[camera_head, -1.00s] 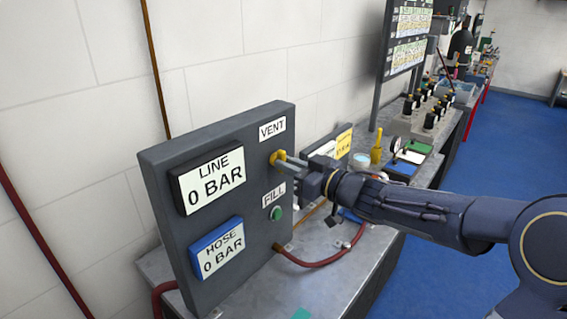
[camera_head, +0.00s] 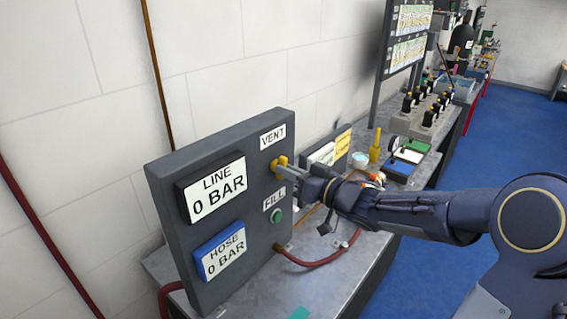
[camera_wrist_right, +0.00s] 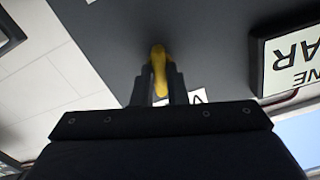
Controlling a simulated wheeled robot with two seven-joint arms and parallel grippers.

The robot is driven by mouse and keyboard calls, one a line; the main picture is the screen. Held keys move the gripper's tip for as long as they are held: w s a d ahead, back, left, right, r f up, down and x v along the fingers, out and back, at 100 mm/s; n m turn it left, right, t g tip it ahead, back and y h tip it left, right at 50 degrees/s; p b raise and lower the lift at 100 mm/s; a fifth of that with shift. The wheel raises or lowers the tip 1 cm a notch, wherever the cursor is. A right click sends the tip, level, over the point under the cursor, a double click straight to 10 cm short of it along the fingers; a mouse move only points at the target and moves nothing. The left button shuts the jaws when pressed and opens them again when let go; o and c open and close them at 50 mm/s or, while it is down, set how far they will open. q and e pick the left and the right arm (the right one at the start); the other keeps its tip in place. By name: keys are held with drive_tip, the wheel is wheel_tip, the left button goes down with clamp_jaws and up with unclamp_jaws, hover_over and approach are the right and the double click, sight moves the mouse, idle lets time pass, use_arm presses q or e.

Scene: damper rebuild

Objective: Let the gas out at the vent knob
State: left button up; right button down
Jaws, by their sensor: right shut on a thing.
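The yellow vent knob (camera_head: 279,163) sits on the grey panel (camera_head: 262,220) below the VENT label (camera_head: 273,136). My right gripper (camera_head: 284,169) comes in from the right and is shut on the knob. In the right wrist view the yellow knob (camera_wrist_right: 159,68) stands between the two dark fingers (camera_wrist_right: 159,92). The LINE display (camera_head: 215,189) reads 0 BAR. The blue-framed HOSE display (camera_head: 221,251) also reads 0 BAR. My left gripper is not in view.
A red hose (camera_head: 318,262) curves over the grey bench near my right arm. Trays, a yellow bottle (camera_head: 375,146) and a row of valves stand further back. Blue floor is open at the right.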

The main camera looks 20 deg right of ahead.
drive_tip(key=shift+m+p, duration=0.6)
drive_tip(key=shift+m+p, duration=2.3)
drive_tip(key=shift+p, duration=0.45)
